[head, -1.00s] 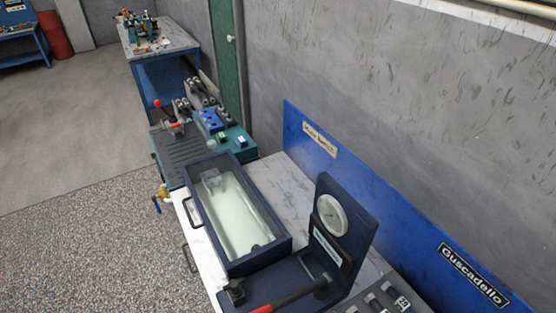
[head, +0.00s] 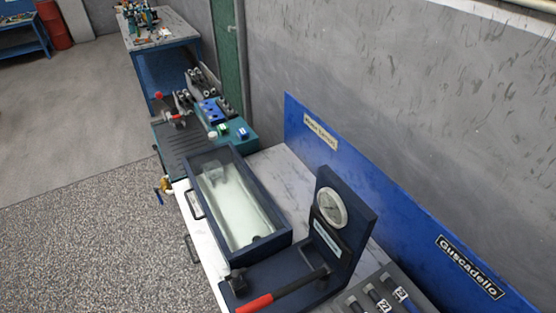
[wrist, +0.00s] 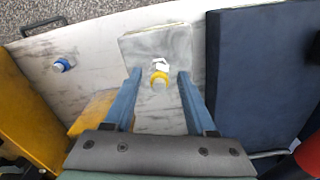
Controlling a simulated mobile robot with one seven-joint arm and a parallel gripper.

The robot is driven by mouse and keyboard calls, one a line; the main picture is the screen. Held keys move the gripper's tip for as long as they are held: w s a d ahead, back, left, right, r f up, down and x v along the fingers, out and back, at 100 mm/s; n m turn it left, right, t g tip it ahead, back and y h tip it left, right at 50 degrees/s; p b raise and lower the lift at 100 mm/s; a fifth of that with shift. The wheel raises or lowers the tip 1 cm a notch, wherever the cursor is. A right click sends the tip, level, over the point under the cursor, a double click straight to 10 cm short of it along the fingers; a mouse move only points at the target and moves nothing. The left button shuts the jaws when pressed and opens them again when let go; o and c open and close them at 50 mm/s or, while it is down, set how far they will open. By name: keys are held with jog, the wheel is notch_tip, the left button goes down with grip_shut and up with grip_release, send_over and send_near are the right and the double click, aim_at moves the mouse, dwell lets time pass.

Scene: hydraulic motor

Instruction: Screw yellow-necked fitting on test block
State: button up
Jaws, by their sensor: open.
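In the wrist view, the yellow-necked fitting (wrist: 159,81) has a white hex-like end and a yellow ring. It shows against a light grey block (wrist: 160,42), which may be the test block; I cannot tell whether it is fastened to it. My gripper (wrist: 160,74) is open, its two blue fingers on either side of the fitting with a gap on both sides. The fingers do not appear to touch it. My gripper is not in the head view, and I cannot pick out the fitting there.
A blue-necked fitting (wrist: 61,65) stands on the marbled tabletop at left. Yellow-orange parts (wrist: 22,95) lie at lower left, and a dark blue body (wrist: 256,75) fills the right. In the head view, a glass-topped tank (head: 235,200) stands beside a gauge panel (head: 342,225) and a red-handled lever (head: 255,303).

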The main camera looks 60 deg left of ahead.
jog(key=n, duration=0.4)
jog(key=shift+p, duration=0.35)
jog(key=n, duration=0.5)
grip_shut()
jog(key=m, duration=0.3)
jog(key=shift+f+m, duration=0.15)
jog(key=shift+m, duration=1.15)
